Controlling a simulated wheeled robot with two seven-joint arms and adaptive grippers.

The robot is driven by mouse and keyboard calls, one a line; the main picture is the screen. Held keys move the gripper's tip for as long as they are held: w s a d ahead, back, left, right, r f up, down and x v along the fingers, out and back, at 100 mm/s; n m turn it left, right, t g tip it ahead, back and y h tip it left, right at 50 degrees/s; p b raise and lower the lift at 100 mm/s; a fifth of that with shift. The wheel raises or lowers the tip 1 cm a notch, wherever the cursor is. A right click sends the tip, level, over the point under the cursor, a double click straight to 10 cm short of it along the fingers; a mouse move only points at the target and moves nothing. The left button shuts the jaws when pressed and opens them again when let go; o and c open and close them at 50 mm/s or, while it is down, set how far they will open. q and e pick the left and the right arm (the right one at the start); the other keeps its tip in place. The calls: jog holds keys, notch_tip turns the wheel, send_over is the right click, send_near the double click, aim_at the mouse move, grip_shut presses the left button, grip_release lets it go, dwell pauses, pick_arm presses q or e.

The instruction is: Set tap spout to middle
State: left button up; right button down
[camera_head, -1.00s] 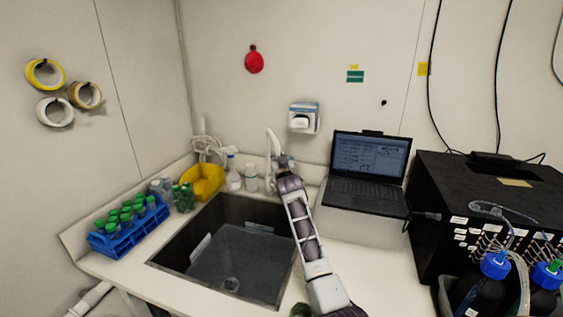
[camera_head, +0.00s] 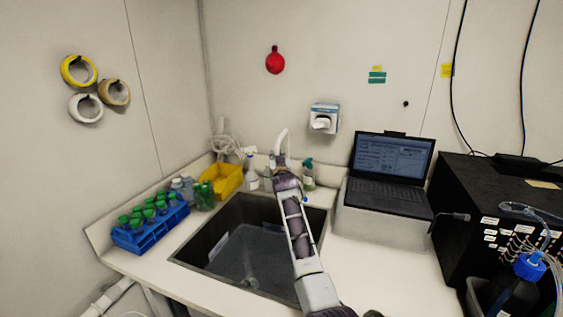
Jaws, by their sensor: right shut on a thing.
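The tap's pale, curved spout (camera_head: 281,140) rises behind the back edge of the dark sink (camera_head: 222,245). My right arm reaches up across the right part of the sink. Its gripper (camera_head: 282,166) is at the tap, shut on the spout. The fingers are small, and the arm hides most of the contact and the tap's base. The spout shows above the gripper, roughly over the right half of the sink's back edge. My left gripper is not in view.
A spray bottle (camera_head: 251,176) and a green-topped bottle (camera_head: 308,174) stand on either side of the tap. A yellow bin (camera_head: 228,180) and a blue tube rack (camera_head: 150,232) are left. A laptop (camera_head: 388,178) on a pale box stands right.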

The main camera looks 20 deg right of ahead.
jog(key=shift+w+a+b, duration=0.35)
jog(key=shift+w+a, duration=0.4)
jog(key=shift+a, duration=0.1)
jog(key=c, duration=1.3)
grip_release()
jog(key=shift+a, duration=0.1)
jog(key=shift+v, duration=6)
